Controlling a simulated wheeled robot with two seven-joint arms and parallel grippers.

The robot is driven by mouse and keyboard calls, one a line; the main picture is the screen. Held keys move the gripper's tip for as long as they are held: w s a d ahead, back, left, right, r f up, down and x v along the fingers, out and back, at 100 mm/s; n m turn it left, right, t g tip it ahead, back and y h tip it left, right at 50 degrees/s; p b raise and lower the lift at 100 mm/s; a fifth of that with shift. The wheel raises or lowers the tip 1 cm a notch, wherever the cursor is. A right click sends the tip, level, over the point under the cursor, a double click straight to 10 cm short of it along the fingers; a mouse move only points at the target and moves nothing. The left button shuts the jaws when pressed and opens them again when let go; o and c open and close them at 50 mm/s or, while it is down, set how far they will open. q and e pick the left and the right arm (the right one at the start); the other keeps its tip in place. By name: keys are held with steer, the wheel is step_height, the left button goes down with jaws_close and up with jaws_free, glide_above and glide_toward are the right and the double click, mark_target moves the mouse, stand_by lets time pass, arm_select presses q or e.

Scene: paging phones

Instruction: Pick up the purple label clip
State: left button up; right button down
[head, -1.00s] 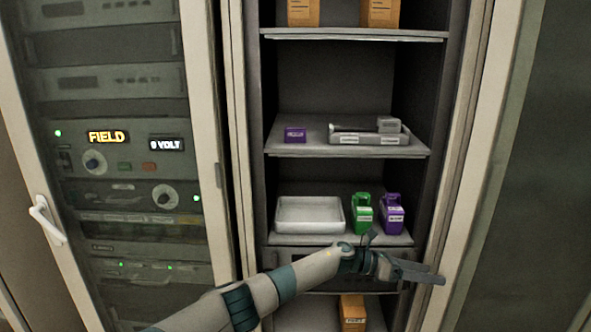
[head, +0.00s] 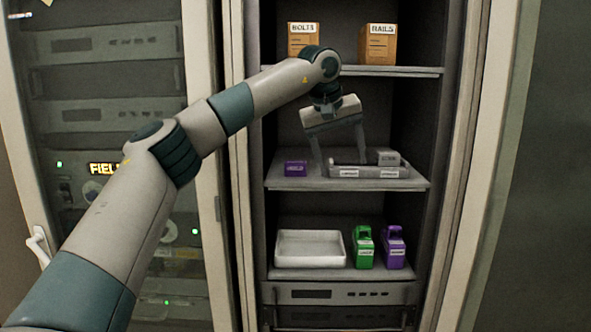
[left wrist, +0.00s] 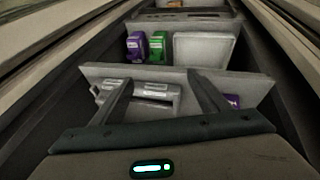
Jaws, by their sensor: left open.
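A purple clip-like object (head: 394,247) with a white label stands upright at the right of the lower shelf, beside a similar green one (head: 363,248). Both also show in the left wrist view, the purple one (left wrist: 136,45) left of the green one (left wrist: 157,46). A small purple labelled block (head: 295,168) lies at the left of the middle shelf; it is partly hidden by a finger in the left wrist view (left wrist: 232,100). I cannot tell which purple thing is the label clip. My left gripper (head: 340,161) is open and empty, pointing down at the middle shelf, above the lower purple object's level. My right gripper is out of view.
A grey tray-like device (head: 370,172) sits on the middle shelf, near the gripper's fingers. A white tray (head: 309,262) is on the lower shelf. Boxes marked bolts (head: 303,38) and rails (head: 378,44) stand on the top shelf (head: 350,70). Cabinet walls bound both sides.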

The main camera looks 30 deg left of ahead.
arm_select(q)
steer(key=s+a+r+m+y, duration=0.1)
steer(key=s+a+r+y, duration=0.3)
steer(key=a+r, duration=0.6)
steer(key=shift+s, duration=1)
steer(key=p, duration=0.4)
glide_above(295, 163)
steer(key=s+d, duration=0.2)
steer(key=s, duration=0.1)
steer(key=f, duration=0.9)
steer(key=shift+w+a, duration=0.2)
steer(key=shift+a, duration=0.05)
steer(key=shift+w+a+f, duration=0.15)
steer(key=shift+w+f, duration=0.15)
steer(key=shift+f, duration=0.25)
